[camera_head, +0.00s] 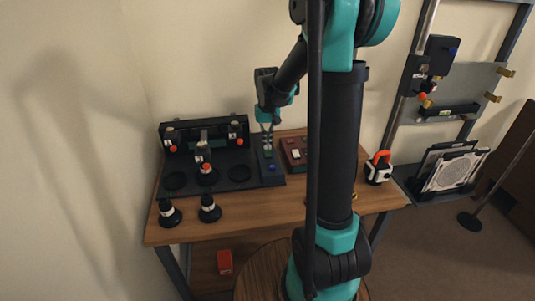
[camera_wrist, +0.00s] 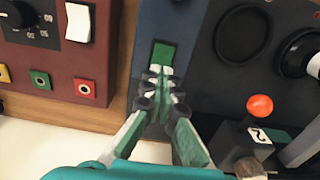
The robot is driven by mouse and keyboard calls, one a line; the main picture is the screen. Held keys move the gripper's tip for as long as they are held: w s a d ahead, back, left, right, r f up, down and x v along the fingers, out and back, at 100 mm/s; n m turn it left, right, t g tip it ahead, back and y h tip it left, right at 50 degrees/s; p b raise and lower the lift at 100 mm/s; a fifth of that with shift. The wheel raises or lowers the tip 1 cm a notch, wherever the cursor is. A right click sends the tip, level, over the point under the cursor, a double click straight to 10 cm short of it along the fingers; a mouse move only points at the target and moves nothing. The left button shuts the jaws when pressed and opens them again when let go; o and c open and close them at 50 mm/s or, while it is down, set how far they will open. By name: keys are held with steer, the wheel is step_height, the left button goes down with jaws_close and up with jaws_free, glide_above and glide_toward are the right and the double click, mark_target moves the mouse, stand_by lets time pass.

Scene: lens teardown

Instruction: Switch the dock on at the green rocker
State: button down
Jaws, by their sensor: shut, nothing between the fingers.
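The green rocker (camera_wrist: 163,53) shows in the wrist view, set in the dark blue panel (camera_wrist: 200,45) of the dock. In the head view this panel (camera_head: 271,177) is at the right end of the black dock board (camera_head: 232,181). My gripper (camera_wrist: 157,77) is shut and empty, its fingertips right at the near edge of the rocker and partly over it. I cannot tell whether they touch it. In the head view my gripper (camera_head: 267,152) points down over the panel. The rocker's tilt is not clear.
A red box (camera_wrist: 60,60) with a white switch (camera_wrist: 78,22) stands close beside the panel. A red ball-topped part marked 2 (camera_wrist: 260,107) is on the other side. Two black lens-like pieces (camera_head: 169,214) (camera_head: 209,209) stand on the wooden table's front left.

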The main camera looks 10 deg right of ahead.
mark_target(267, 151)
steer(key=shift+f, duration=0.7)
stand_by(0.4)
steer(key=shift+r, duration=3.5)
steer(key=shift+s, duration=0.1)
